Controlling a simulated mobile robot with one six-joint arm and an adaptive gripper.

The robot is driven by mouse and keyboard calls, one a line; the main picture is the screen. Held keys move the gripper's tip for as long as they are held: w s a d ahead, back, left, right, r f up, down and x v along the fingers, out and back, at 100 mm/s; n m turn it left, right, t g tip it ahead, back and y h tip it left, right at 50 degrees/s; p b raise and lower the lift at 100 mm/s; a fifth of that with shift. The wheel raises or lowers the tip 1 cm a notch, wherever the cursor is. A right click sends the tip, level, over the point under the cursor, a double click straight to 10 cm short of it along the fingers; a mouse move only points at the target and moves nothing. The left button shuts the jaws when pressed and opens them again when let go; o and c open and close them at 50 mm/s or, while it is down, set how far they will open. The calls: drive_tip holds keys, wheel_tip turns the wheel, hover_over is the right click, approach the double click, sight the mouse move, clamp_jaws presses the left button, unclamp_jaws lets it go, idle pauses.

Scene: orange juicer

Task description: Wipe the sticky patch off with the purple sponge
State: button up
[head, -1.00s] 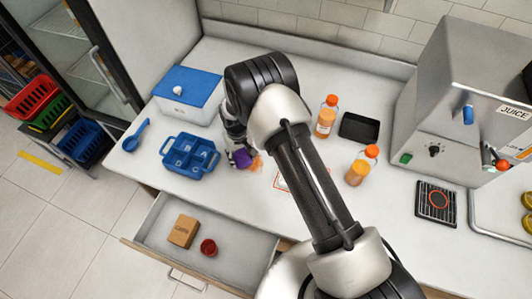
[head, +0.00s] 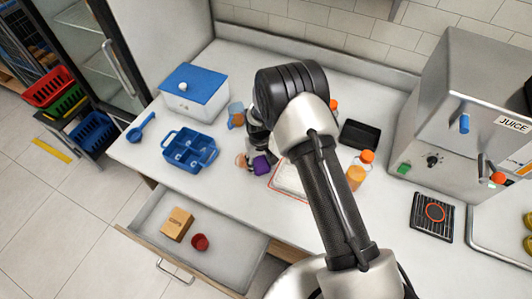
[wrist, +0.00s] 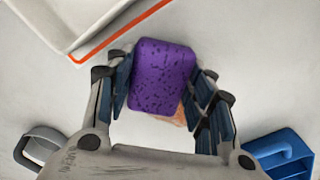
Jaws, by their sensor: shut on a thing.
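My gripper (head: 257,143) is shut on the purple sponge (head: 262,165), just above or on the white counter; I cannot tell if the sponge touches it. In the wrist view the sponge (wrist: 163,75) sits between both fingers. The sticky patch (head: 241,160) is a pale orange smear on the counter, just left of the sponge in the head view. In the wrist view a bit of the patch (wrist: 181,117) shows past the sponge's lower edge; the rest is hidden.
A white tray on a red-outlined area (head: 290,180) lies right of the sponge. A juice bottle (head: 358,172) stands farther right. An open drawer (head: 226,262) juts out in front.

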drive_tip(key=r, duration=0.1)
drive_tip(key=r+p, duration=0.1)
drive_tip(key=shift+d+r, duration=0.25)
drive_tip(key=shift+r, duration=0.1)
drive_tip(key=shift+a+r+p, duration=0.2)
drive_tip(key=shift+r+p, duration=0.15)
drive_tip(key=shift+r, duration=0.2)
drive_tip(key=shift+d+r+p, duration=0.1)
drive_tip(key=shift+r+p, duration=0.9)
drive_tip(key=shift+r, duration=1.15)
